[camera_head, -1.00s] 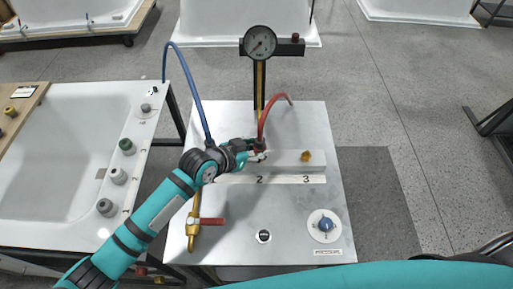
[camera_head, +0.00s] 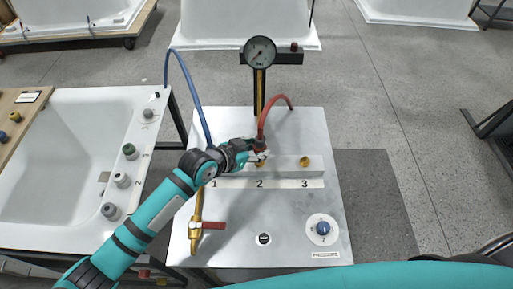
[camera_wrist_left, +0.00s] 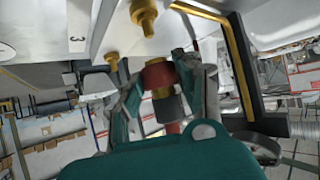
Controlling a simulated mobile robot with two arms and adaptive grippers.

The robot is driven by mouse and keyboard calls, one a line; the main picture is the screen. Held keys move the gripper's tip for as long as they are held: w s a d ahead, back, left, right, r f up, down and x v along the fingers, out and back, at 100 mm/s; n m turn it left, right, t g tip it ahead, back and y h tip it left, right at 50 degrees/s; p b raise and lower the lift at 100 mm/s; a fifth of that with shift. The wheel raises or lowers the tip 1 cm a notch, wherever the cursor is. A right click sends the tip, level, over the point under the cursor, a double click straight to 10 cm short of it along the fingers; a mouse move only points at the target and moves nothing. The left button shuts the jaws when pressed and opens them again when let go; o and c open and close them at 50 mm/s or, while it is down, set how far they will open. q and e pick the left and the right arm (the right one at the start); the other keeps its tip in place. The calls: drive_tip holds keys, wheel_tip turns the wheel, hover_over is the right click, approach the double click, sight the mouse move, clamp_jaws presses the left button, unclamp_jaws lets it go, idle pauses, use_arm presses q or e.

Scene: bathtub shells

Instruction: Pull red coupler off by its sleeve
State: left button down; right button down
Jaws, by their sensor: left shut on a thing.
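The red coupler (camera_head: 260,145) is on the end of a red hose (camera_head: 276,102) above the grey port block (camera_head: 290,166). My left gripper (camera_head: 259,156) is shut on it. In the left wrist view, the fingers lie on both sides of the red sleeve (camera_wrist_left: 158,75), with a brass part below the red band. A brass port (camera_wrist_left: 145,17) shows beyond the sleeve, with a visible gap between them. In the head view, a bit of brass shows under the gripper by label 2. My right gripper is out of view.
Another brass port (camera_head: 305,161) stands bare by label 3. A blue hose (camera_head: 188,85) runs down behind my left wrist. A gauge (camera_head: 260,51) stands on a post behind. A brass valve with a red lever (camera_head: 213,225) is at front left.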

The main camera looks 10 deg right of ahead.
sight(258, 137)
use_arm(q)
drive_tip(key=shift+r, duration=0.1)
drive_tip(key=shift+r+p, duration=2.35)
drive_tip(key=shift+r, duration=0.1)
